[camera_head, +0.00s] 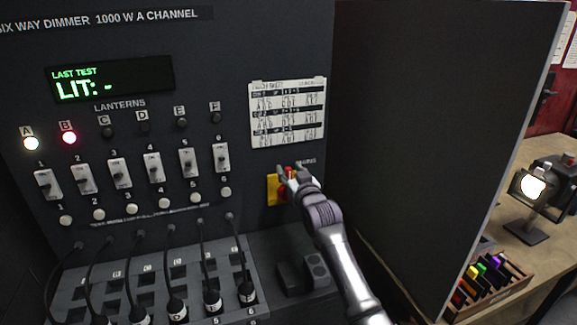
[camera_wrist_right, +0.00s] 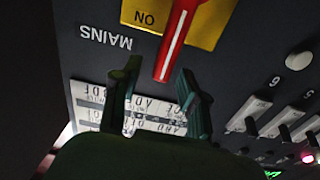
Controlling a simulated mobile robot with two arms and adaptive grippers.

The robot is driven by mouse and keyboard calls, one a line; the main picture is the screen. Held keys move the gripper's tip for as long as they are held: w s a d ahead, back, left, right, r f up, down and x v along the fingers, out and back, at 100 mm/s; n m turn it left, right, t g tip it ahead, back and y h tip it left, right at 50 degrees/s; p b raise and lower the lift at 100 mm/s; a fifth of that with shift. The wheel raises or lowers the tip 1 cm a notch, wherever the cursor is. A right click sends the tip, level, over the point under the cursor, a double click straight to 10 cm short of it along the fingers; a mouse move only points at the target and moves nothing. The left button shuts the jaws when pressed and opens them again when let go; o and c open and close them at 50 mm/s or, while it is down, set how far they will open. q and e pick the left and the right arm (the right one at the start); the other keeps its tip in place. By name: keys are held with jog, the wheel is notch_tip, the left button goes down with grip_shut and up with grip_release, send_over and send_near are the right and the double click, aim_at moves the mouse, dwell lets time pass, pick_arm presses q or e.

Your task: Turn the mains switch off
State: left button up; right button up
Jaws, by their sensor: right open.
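The mains switch is a red lever with a white stripe (camera_wrist_right: 174,45) on a yellow plate (camera_head: 271,189) at the panel's lower right. In the wrist view, which is upside down, the word ON stands on the plate (camera_wrist_right: 208,22) beside the lever, and the MAINS label is nearby. The lever points towards the dimmer's paper chart. My right gripper (camera_head: 287,172) is at the switch and partly hides it in the head view. Its fingers (camera_wrist_right: 160,98) are open, with the lever's tip near the gap between them; I cannot tell if they touch it. My left gripper is not in view.
A paper chart (camera_head: 288,112) is above the switch. Numbered sliders (camera_head: 120,172) and plugged cables (camera_head: 172,275) are to the left. Lamps A (camera_head: 31,143) and B (camera_head: 69,138) are lit. A dark side panel (camera_head: 430,130) stands to the right.

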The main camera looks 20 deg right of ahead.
jog(key=shift+w, duration=0.75)
grip_shut()
